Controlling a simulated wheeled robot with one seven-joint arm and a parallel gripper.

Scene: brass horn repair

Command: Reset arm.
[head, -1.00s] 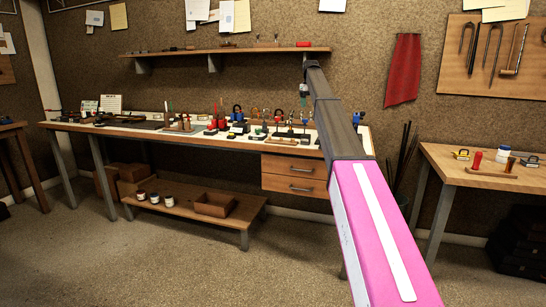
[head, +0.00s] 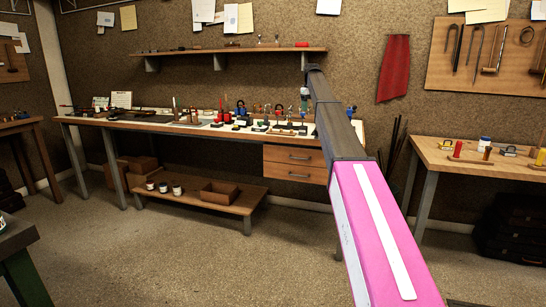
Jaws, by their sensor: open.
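My arm, with a pink link and a dark grey forearm, reaches forward and up from the lower right of the head view. My gripper (head: 304,98) hangs small and partly indistinct at the arm's far end, in front of the back workbench (head: 190,127). It is open, and I see nothing held in it. The forearm hides part of the bench's right end and its drawers' right side.
Several small tools and stands crowd the back bench. A low shelf with an open box (head: 220,192) and white jars (head: 163,187) stands below. A side table (head: 455,165) is at right, a green-edged table (head: 17,240) at lower left. Middle floor is clear.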

